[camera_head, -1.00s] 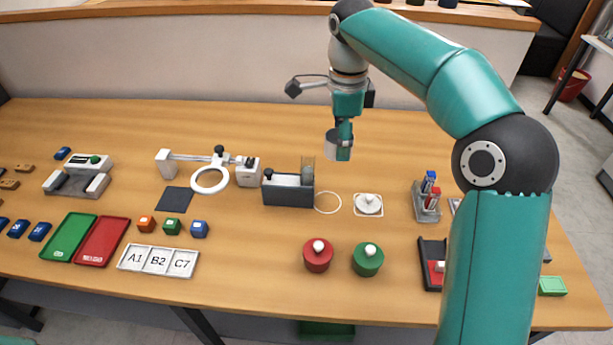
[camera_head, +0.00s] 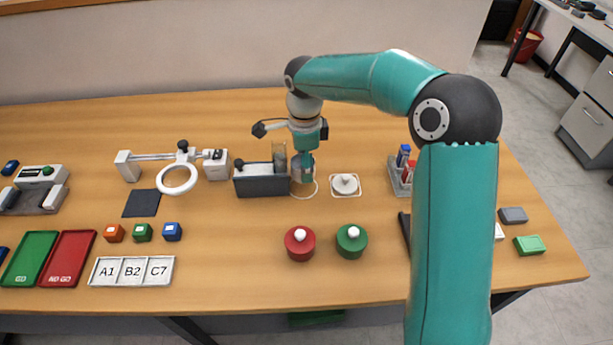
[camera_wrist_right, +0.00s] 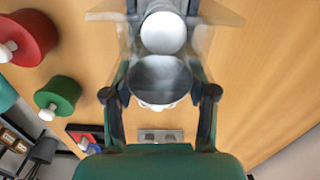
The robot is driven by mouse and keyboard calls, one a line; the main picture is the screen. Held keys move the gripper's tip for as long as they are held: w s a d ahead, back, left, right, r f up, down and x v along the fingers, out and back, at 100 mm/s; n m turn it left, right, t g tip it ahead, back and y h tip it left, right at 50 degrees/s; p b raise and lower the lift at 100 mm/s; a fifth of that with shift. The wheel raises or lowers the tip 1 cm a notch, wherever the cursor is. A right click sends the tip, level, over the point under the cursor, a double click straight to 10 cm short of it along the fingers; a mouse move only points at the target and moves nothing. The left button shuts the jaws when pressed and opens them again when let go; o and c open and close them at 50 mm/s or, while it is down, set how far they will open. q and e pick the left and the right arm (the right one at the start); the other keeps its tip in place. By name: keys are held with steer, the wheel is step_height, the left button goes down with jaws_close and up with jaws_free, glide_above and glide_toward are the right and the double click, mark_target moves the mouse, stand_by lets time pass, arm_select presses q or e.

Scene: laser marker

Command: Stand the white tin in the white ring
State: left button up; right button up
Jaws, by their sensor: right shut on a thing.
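My right gripper (camera_head: 305,168) points down at the middle of the table, shut on the white tin (camera_head: 296,170). The tin is partly hidden by the fingers and looks upright. In the right wrist view a grey round face of the tin (camera_wrist_right: 160,80) sits between the two fingers. The thin white ring (camera_head: 304,197) lies on the table directly below the tin, partly covered by it in the head view. I cannot tell whether the tin touches the table. My left gripper is not in view.
A dark grey holder (camera_head: 262,187) with a clear tube (camera_head: 279,153) stands close left of the tin. A white knob on a square plate (camera_head: 345,186) is close on the right. Red (camera_head: 299,247) and green (camera_head: 351,243) buttons stand in front. The table behind is clear.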

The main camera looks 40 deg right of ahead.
mark_target(305, 187)
steer(key=shift+f, duration=2.4)
steer(key=o, duration=1.2)
steer(key=shift+f, duration=0.1)
steer(key=shift+o, duration=0.2)
step_height(305, 187, up, 12)
